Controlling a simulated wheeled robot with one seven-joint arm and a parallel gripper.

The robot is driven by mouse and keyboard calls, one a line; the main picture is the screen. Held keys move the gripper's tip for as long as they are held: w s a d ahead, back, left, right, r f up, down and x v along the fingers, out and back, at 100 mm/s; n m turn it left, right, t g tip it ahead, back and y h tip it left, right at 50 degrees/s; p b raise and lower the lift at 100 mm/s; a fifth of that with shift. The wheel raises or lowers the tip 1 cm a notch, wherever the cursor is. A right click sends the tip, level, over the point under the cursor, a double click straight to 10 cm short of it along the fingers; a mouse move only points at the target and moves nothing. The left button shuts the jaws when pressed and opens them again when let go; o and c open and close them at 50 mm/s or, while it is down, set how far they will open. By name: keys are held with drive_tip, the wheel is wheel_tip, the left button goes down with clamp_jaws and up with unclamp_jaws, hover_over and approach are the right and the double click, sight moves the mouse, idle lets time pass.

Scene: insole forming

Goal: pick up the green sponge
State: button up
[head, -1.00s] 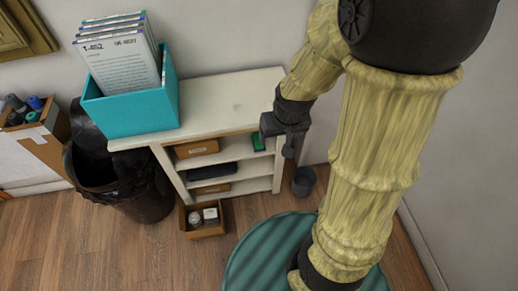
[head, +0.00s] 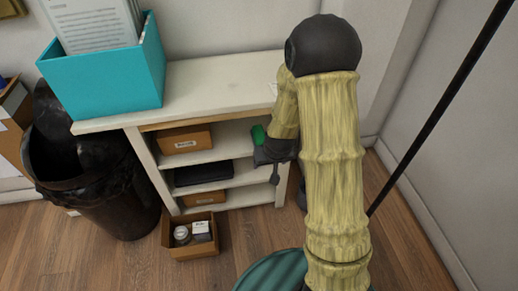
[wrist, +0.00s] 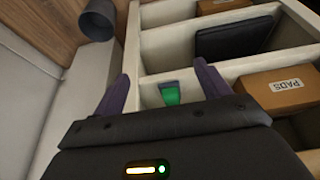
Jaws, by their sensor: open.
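The green sponge (head: 259,134) sits on the upper shelf of the white shelf unit, near its right end, partly hidden by my arm in the head view. In the wrist view the sponge (wrist: 170,92) shows between my two fingers and beyond them, lying inside the shelf compartment. My gripper (wrist: 160,85) is open and empty, its dark fingers spread on both sides of the sponge in the picture. In the head view my gripper (head: 274,165) is in front of the shelf's right side, near the sponge. I cannot tell the exact distance between them.
The white shelf unit (head: 200,88) holds a brown PADS box (head: 185,139), a black case (head: 204,173) and a lower box. A teal bin (head: 105,85) stands on top. An open carton (head: 190,246) and black trash can (head: 120,195) are on the floor. A grey cup (wrist: 98,20) shows beside the unit.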

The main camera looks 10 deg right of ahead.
drive_tip(key=x, duration=0.3)
drive_tip(key=shift+s+d+f+b, duration=0.1)
drive_tip(key=shift+s+f+b, duration=0.05)
drive_tip(key=shift+f+b, duration=0.2)
drive_tip(key=shift+r, duration=0.1)
drive_tip(key=w+b, duration=0.1)
drive_tip(key=w, duration=0.7)
drive_tip(key=shift+w, duration=0.25)
